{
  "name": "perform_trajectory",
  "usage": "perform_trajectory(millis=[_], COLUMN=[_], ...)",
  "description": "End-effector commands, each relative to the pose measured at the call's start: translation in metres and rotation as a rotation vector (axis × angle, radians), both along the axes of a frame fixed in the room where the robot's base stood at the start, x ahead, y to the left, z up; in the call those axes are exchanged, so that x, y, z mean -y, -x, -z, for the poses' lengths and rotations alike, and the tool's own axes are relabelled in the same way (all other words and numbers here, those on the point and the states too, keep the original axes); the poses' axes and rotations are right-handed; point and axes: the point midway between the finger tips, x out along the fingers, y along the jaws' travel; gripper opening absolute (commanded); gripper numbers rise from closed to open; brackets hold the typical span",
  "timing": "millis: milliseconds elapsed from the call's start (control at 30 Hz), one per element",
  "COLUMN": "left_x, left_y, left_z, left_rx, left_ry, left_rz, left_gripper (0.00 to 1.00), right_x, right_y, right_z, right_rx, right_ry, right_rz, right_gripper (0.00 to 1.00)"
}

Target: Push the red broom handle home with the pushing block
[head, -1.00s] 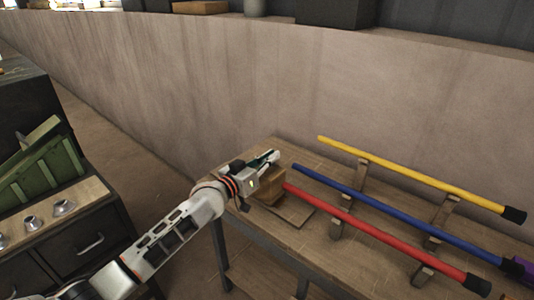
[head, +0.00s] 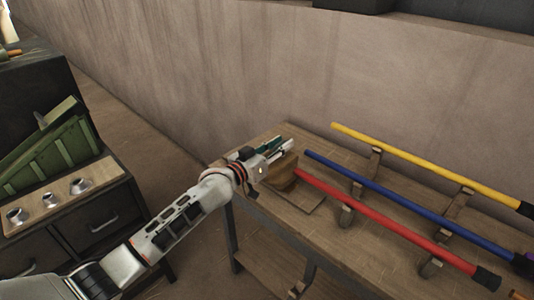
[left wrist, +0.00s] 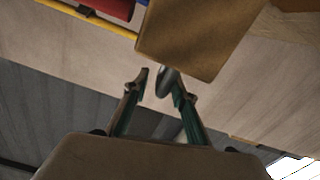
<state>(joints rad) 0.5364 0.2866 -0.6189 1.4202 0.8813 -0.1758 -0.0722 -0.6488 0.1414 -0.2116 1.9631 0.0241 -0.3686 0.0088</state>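The red broom handle (head: 385,222) lies on wooden supports on the table, its near end close to the wooden pushing block (head: 283,174). Whether handle and block touch is hard to tell. The block sits at the table's left part, by a flat wooden plate (head: 300,203). My left gripper (head: 286,146) is at the block's upper left. In the left wrist view, its two fingers (left wrist: 154,78) stand apart with a gap between the tips, and the block (left wrist: 200,35) is just beyond them. The red handle's end (left wrist: 110,8) shows beside the block. My right gripper is out of view.
Blue (head: 390,195) and yellow (head: 430,167) handles lie parallel behind the red one, on the same supports (head: 347,212). A wall (head: 250,80) runs behind the table. A dark cabinet (head: 90,225) with a green rack (head: 50,150) and metal cups stands at the left.

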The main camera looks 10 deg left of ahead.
Motion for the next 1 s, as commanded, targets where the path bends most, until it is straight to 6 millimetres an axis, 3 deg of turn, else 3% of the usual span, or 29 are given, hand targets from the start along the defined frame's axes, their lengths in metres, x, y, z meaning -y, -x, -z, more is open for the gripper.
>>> perform_trajectory(millis=[500,700,1000], left_x=[-0.051,-0.058,-0.058], left_y=[0.078,0.089,0.089], left_z=[0.001,0.001,0.000], left_rx=[-0.002,-0.001,-0.001], left_ry=[-0.001,-0.001,0.000], left_rz=[0.000,0.001,0.001], left_gripper=[0.26,0.26,0.26], right_x=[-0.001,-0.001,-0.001], right_y=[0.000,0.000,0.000], right_z=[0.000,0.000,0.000], right_rx=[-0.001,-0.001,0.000], right_ry=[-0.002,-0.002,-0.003], right_rz=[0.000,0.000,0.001], right_gripper=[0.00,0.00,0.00])
